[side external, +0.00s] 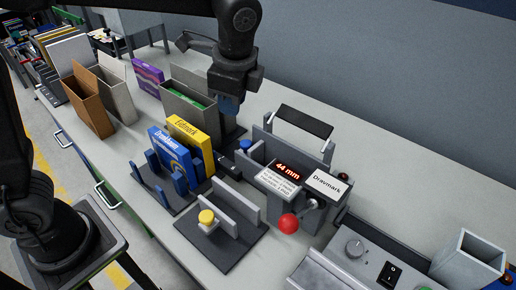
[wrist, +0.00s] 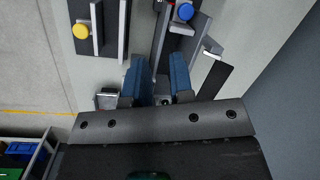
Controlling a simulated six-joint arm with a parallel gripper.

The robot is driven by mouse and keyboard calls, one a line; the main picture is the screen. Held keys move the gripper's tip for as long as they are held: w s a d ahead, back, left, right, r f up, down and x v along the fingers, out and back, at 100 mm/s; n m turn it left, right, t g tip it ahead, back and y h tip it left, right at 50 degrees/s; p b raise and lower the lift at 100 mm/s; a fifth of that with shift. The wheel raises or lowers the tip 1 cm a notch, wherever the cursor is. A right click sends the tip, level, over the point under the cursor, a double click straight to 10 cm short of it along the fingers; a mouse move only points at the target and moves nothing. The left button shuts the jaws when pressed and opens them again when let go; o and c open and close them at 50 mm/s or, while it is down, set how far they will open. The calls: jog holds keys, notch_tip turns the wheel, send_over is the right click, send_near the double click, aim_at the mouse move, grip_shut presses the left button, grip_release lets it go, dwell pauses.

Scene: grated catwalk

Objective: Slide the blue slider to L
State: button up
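The blue slider shows as a round blue knob (side external: 245,144) at the left end of the grey device with the lit "44 mm" display. In the wrist view the blue knob (wrist: 184,12) is near the top edge, beyond my fingertips and slightly right of them. My gripper (side external: 228,108) hangs above the bench, behind the knob in the side view and apart from it. In the wrist view my gripper (wrist: 158,62) has its two blue fingers spread, with nothing held between them. I cannot make out an L mark in either view.
A yellow knob (side external: 206,216) sits on a separate dark plate with upright grey walls. A yellow box (side external: 190,140) and a blue box (side external: 170,155) stand left of the device. A red ball lever (side external: 288,223) juts from its front. Bare bench lies along the back wall.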

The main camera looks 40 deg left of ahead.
aim_at(257, 149)
jog(key=w+d+f+m, duration=0.1)
jog(key=d, duration=0.1)
jog(key=w+d+f+m+y, duration=0.1)
jog(key=w+d+f+m, duration=0.1)
jog(key=w+d+f+m+g, duration=0.1)
jog(key=f, duration=0.1)
jog(key=shift+w+d+m+y, duration=0.15)
jog(key=shift+d+m+y, duration=0.15)
jog(key=shift+d, duration=0.1)
grip_shut()
jog(key=x, duration=1)
jog(key=shift+w+d+f, duration=0.1)
jog(key=shift+a, duration=2.4)
